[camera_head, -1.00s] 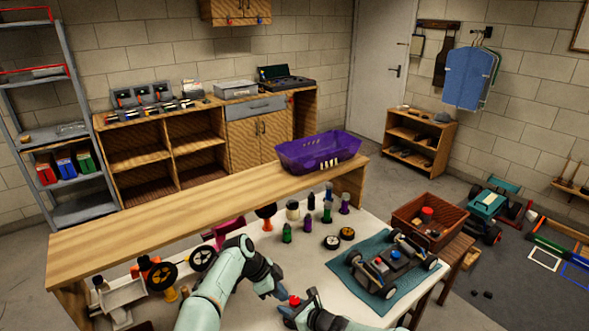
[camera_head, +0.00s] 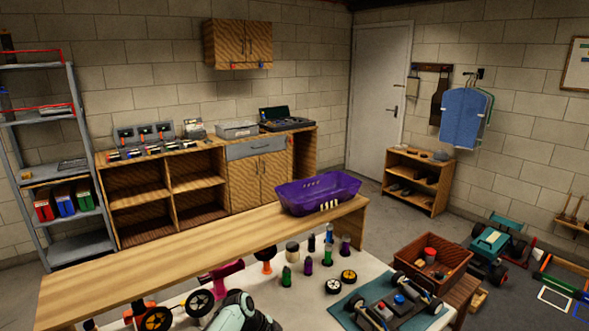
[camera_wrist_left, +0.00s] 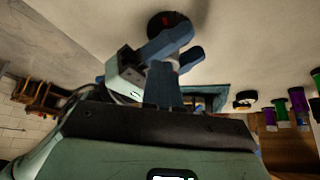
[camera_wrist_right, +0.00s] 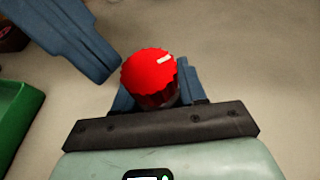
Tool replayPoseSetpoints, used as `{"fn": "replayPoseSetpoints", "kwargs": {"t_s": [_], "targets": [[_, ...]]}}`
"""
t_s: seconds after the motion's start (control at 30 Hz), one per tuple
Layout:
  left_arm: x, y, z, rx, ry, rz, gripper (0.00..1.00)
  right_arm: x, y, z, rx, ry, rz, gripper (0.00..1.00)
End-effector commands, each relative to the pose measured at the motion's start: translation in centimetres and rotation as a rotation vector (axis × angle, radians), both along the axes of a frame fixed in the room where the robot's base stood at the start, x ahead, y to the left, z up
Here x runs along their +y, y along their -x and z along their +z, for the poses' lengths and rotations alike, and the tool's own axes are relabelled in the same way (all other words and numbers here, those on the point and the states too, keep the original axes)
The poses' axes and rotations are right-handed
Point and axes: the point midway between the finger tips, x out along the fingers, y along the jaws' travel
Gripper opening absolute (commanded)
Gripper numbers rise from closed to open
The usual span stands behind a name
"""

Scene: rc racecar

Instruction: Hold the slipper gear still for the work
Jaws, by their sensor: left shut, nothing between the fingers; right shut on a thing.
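The slipper gear (camera_wrist_right: 148,78) shows in the right wrist view as a red, ridged round piece with a pale mark near its upper edge. My right gripper (camera_wrist_right: 155,95) is shut on it, with a blue finger on either side. A blue finger of my left gripper (camera_wrist_right: 65,35) lies at the upper left of that view, apart from the gear. In the left wrist view my left gripper (camera_wrist_left: 162,82) is shut and empty, with other blue parts overlapping beyond it. The gear cannot be made out there. Both gripper tips are below the head view.
An RC car chassis (camera_head: 395,308) lies on a blue mat (camera_head: 345,312) at the table's right. Small bottles and loose wheels (camera_head: 333,286) stand behind my left arm. A purple bin (camera_head: 318,193) sits on the wooden ledge. A green object (camera_wrist_right: 18,115) lies left in the right wrist view.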

Motion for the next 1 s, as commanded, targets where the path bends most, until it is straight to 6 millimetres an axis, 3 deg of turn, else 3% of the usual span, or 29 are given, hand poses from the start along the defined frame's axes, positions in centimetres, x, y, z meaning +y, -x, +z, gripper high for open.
{"fn": "replayPoseSetpoints", "kwargs": {"t_s": [0.53, 0.83, 1.0], "targets": [[-0.7, -0.3, 0.0, 0.000, 0.004, -0.002, 0.00, 0.2, 0.1, 0.1, -0.001, -0.002, 0.004, 0.08], [-0.1, 0.0, 0.1, -0.001, 0.006, -0.002, 0.00, 0.4, 0.1, 0.1, 0.000, -0.003, 0.007, 0.08], [0.0, 0.0, 1.4, -0.004, 0.007, -0.003, 0.00, 0.3, 0.1, 0.0, 0.000, -0.001, 0.005, 0.08]]}}
